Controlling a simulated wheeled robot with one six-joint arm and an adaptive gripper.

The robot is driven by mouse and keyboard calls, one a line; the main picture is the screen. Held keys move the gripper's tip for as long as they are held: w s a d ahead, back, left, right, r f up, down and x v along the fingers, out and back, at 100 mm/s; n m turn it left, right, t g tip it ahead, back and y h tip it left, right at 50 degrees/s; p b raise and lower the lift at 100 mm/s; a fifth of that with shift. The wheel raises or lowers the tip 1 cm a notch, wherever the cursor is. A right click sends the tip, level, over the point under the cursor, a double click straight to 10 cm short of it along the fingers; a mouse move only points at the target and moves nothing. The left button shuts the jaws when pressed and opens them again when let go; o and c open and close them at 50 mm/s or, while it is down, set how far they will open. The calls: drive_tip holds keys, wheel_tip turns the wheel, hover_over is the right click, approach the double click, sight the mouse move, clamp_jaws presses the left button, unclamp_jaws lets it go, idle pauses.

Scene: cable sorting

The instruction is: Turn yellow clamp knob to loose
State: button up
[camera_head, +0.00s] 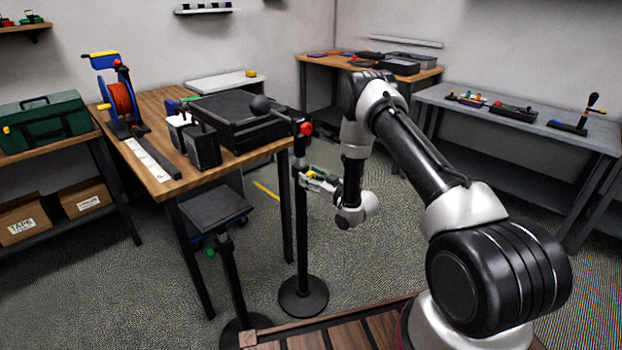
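My gripper (312,180) is beside the black upright post (302,225) of a round-based stand, below the table-top level. Its fingers are small here and overlap the post, so I cannot tell whether they are open or touching it. A small green and yellowish patch shows at the gripper, too small to identify. No yellow clamp knob can be made out clearly on the post. A small round yellow thing (250,73) lies on the white board at the back.
The wooden table (150,107) behind the post holds a black case (238,117) and a blue reel with orange cable (121,98). A second stand with a square black plate (215,208) is left of the post. Open carpet lies right of the post.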

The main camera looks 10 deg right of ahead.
drive_tip(key=c, duration=0.7)
drive_tip(key=shift+o, duration=0.2)
drive_tip(key=shift+n, duration=0.4)
drive_tip(key=n, duration=0.3)
drive_tip(key=shift+n, duration=0.4)
drive_tip(key=n, duration=0.9)
drive_tip(key=shift+n, duration=0.4)
drive_tip(key=n, duration=0.5)
drive_tip(key=shift+f+n, duration=0.1)
drive_tip(key=shift+n, duration=0.3)
